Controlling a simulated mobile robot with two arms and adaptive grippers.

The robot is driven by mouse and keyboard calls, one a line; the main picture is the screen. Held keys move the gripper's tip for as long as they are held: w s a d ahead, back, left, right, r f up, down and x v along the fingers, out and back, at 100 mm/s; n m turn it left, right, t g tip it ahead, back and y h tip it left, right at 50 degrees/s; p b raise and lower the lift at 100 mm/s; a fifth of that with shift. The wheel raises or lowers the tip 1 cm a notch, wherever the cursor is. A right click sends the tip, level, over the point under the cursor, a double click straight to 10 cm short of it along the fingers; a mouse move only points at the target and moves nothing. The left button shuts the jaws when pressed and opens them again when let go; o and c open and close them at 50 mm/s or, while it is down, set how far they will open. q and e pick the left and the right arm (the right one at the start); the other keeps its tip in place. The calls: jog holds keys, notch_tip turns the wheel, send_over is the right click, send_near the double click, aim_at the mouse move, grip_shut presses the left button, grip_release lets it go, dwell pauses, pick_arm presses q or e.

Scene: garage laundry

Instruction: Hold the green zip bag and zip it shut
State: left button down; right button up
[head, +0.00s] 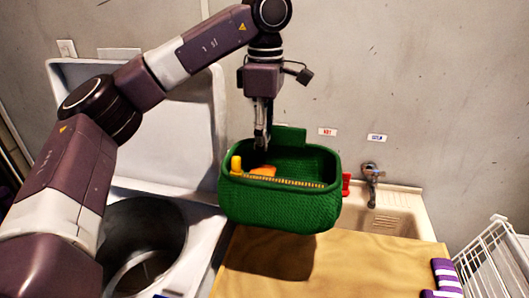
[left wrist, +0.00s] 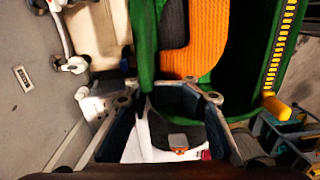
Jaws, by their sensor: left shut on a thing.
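The green zip bag (head: 270,209) is open at the top, with a yellow toothed zip strip (head: 290,182) along its near rim. A yellow zip pull (head: 236,165) sits at the strip's left end; it also shows in the left wrist view (left wrist: 278,108). Orange knitted cloth (head: 263,171) lies inside and fills part of the left wrist view (left wrist: 188,45). My left gripper (head: 262,143) points down and is shut on the bag's far-side rim. The bag appears raised, with its shadow on the tabletop. My right gripper is not in view.
A wooden tabletop (head: 350,270) lies below the bag, mostly clear, with purple-and-white striped cloth (head: 446,276) at its right. An open washer drum (head: 145,240) is at left. Behind are a sink (head: 402,205) with a tap (head: 372,175); a white wire rack (head: 495,262) stands right.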

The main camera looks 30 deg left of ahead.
pick_arm(q)
jog(key=shift+s, duration=0.1)
dwell(0.3)
jog(key=shift+s, duration=0.15)
jog(key=shift+s+f, duration=0.1)
jog(key=shift+f, duration=0.05)
notch_tip(320, 180, down, 20)
jog(key=b, duration=1.2)
jog(key=shift+r, duration=0.25)
dwell(4.2)
jog(key=shift+f, duration=0.3)
jog(key=shift+s+f, duration=0.15)
jog(key=shift+f, duration=0.05)
